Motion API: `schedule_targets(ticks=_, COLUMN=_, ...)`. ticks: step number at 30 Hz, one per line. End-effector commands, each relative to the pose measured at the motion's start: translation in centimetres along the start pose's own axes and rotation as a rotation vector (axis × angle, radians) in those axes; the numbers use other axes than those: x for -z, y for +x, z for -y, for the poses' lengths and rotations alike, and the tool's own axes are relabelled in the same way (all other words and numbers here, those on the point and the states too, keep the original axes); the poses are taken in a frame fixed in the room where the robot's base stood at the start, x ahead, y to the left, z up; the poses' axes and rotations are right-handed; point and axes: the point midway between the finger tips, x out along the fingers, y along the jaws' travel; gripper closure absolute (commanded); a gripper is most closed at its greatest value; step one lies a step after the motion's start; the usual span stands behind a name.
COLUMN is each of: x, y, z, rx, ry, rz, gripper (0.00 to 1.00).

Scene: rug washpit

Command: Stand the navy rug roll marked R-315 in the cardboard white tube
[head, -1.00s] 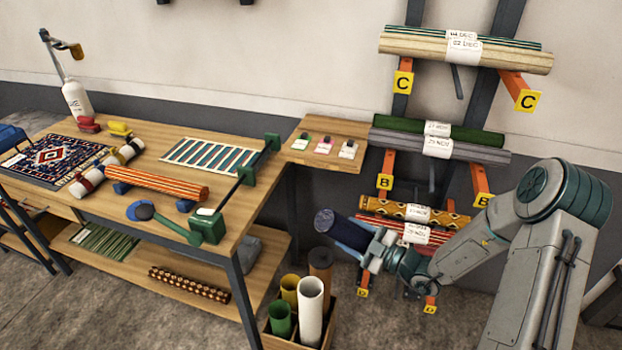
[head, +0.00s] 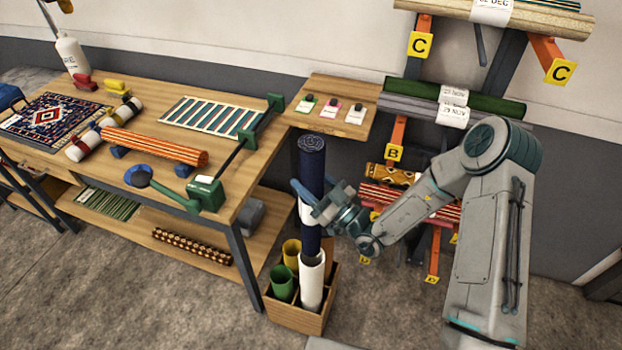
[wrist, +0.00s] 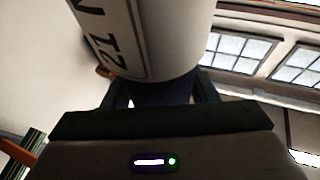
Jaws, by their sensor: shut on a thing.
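The navy rug roll (head: 312,165) stands about upright, its spiral end facing up. My gripper (head: 309,208) is shut around its middle, by a white label band. The wrist view shows this white label (wrist: 150,35) large, with partly cut-off lettering, and dark navy cloth (wrist: 160,92) between the fingers. R-315 cannot be read. The white cardboard tube (head: 312,285) stands in a wooden crate (head: 291,316) on the floor. The roll's lower end meets the tube's mouth in the picture; whether it is inside cannot be told.
A yellow tube (head: 291,252) and a green tube (head: 282,284) stand beside the white one. The wooden workbench (head: 255,190) is close on the left. A rack with orange arms (head: 397,133) holds other rolls behind my arm.

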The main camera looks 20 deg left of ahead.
Motion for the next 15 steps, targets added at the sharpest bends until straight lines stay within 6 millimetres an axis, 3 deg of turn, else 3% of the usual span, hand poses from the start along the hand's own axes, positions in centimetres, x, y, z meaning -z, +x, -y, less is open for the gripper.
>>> schedule_targets(ticks=15, x=-3.6, y=-1.7, z=-0.2, rx=-0.003, ry=-0.001, rz=-0.001, gripper=0.86)
